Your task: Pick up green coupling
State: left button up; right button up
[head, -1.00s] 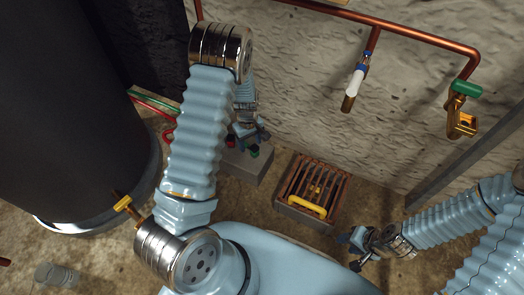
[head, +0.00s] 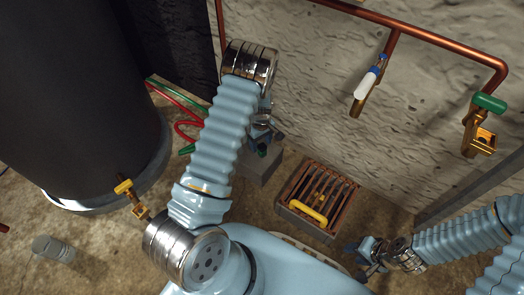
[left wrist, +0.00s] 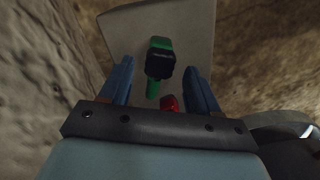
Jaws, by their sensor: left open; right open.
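The green coupling (left wrist: 160,45), a green piece with a dark block-like front, lies on a pale grey block (left wrist: 118,32) in the left wrist view. My left gripper (left wrist: 159,68) is open, with one blue finger on each side of it and gaps between. A red piece (left wrist: 169,103) lies close to it, partly hidden by the gripper's palm. In the head view my left gripper (head: 262,138) is over the grey block (head: 258,172), and a bit of green (head: 263,151) shows below it. My right gripper (head: 370,254) is open and empty near the floor at right.
A grated box (head: 317,200) with a yellow handle (head: 307,212) stands right of the block. A dark tank (head: 80,95) stands at left, with red and green hoses (head: 182,128) beside it. Copper pipes (head: 440,38) with valves run along the rough wall. A clear jar (head: 52,249) is on the floor.

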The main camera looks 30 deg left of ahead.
aim_at(262, 145)
pick_arm(q)
notch_tip(262, 145, down, 5)
jog(key=shift+d+r+b, duration=0.1)
jog(key=shift+d+b, duration=0.05)
jog(key=shift+b, duration=0.3)
jog(key=c, duration=1)
jog(key=shift+c, duration=0.3)
jog(key=shift+r, duration=0.65)
jog(key=s+r+p, duration=0.3)
jog(key=s+r, duration=0.8)
jog(key=s, duration=0.3)
jog(key=shift+d+r, duration=0.15)
jog(key=shift+r, duration=0.2)
